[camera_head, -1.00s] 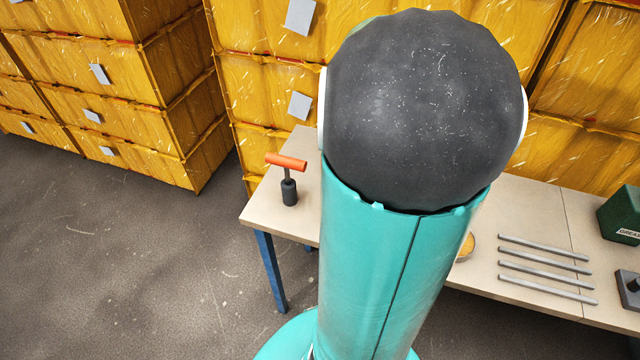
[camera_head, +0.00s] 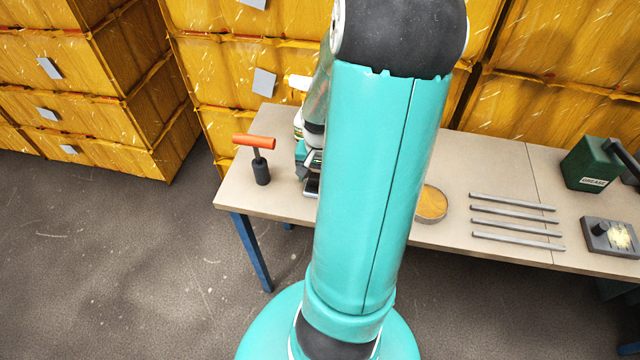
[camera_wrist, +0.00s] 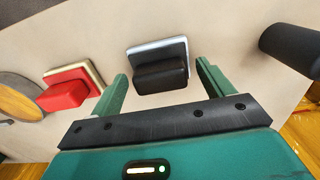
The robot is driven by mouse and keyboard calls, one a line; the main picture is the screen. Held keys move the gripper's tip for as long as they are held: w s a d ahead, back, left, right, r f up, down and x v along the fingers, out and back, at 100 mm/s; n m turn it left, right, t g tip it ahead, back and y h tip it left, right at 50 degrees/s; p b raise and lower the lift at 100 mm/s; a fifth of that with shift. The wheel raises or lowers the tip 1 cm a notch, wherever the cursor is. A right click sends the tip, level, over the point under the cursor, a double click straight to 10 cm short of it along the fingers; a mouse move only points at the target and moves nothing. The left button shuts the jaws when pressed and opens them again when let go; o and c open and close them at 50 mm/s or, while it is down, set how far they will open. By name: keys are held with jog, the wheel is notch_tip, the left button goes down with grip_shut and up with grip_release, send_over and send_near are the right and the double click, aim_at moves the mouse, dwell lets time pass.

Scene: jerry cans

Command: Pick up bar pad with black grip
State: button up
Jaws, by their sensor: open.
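The bar pad with black grip (camera_wrist: 160,67) lies on the table in the wrist view, a silver plate with a black bar-shaped grip. My gripper (camera_wrist: 161,72) is open, with one green finger to each side of the pad. Both fingers look apart from it, and nothing is held. How high the fingertips are above the table is hard to tell. In the head view my arm hides most of this spot; a small part of my gripper shows left of the arm, above the table.
A red block on a tan pad (camera_wrist: 72,88) lies left of the pad. An orange-handled tool (camera_head: 258,158) stands at the table's left end. A round tan-topped dish (camera_head: 431,204), several metal rods (camera_head: 515,220) and a green grease box (camera_head: 590,164) lie right. Yellow crates (camera_head: 560,60) stand behind.

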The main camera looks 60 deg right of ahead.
aim_at(318, 177)
jog(key=shift+f, duration=0.15)
jog(key=shift+c, duration=0.2)
jog(key=c, duration=1.1)
jog(key=shift+o, duration=0.2)
jog(key=shift+r, duration=0.35)
jog(key=r, duration=0.3)
jog(key=shift+w+a+r, duration=0.15)
jog(key=shift+a, duration=0.1)
jog(key=w+a+r, duration=0.5)
jog(key=a+r, duration=0.4)
jog(key=a, duration=0.3)
jog(key=shift+a, duration=0.25)
